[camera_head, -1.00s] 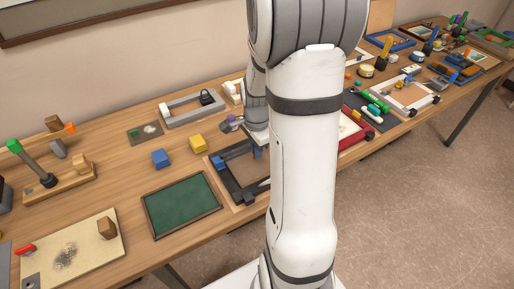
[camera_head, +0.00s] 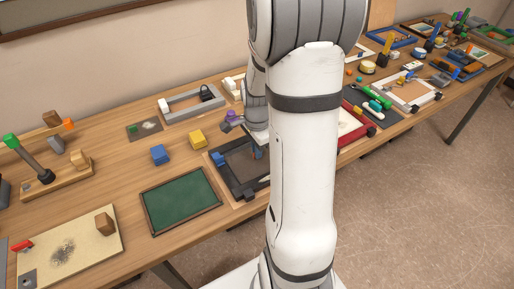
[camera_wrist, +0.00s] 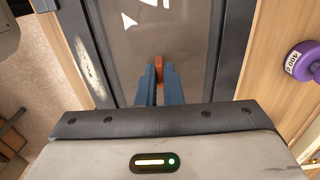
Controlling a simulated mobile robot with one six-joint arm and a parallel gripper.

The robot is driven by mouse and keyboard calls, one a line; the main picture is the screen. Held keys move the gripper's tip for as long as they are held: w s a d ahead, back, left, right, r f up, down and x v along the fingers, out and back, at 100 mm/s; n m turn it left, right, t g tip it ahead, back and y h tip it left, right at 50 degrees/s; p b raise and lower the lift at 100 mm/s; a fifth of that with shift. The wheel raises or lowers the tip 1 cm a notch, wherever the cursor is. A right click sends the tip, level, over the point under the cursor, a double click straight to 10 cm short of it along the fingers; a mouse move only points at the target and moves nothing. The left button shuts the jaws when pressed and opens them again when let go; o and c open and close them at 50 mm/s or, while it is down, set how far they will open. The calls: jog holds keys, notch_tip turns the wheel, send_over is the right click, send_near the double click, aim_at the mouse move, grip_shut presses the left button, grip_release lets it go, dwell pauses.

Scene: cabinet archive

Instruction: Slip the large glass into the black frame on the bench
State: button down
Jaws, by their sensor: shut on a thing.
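The black frame (camera_head: 226,178) lies on the wooden bench, partly hidden behind my arm. In the wrist view its dark bars (camera_wrist: 233,45) run along both sides of a greyish see-through pane, the large glass (camera_wrist: 150,50). White angular marks show toward the top of the pane. My gripper (camera_wrist: 159,70) has its blue fingers shut on a small orange-red piece at the pane's near part. My gripper (camera_head: 258,153) also shows over the frame in the head view. I cannot tell whether the pane is fully seated in the frame.
A green board (camera_head: 180,200) lies left of the frame. Blue (camera_head: 158,154) and yellow (camera_head: 197,138) blocks stand behind it. A grey frame (camera_head: 190,104) lies farther back. A purple weight (camera_wrist: 304,62) stands right of the frame in the wrist view.

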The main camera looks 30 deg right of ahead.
jog(key=shift+f, duration=0.25)
jog(key=c, duration=1.5)
grip_release()
jog(key=shift+r, duration=0.2)
jog(key=shift+r+p, duration=2.45)
jog(key=shift+r, duration=0.95)
notch_tip(320, 180, up, 8)
jog(key=b, duration=0.1)
jog(key=shift+f, duration=0.15)
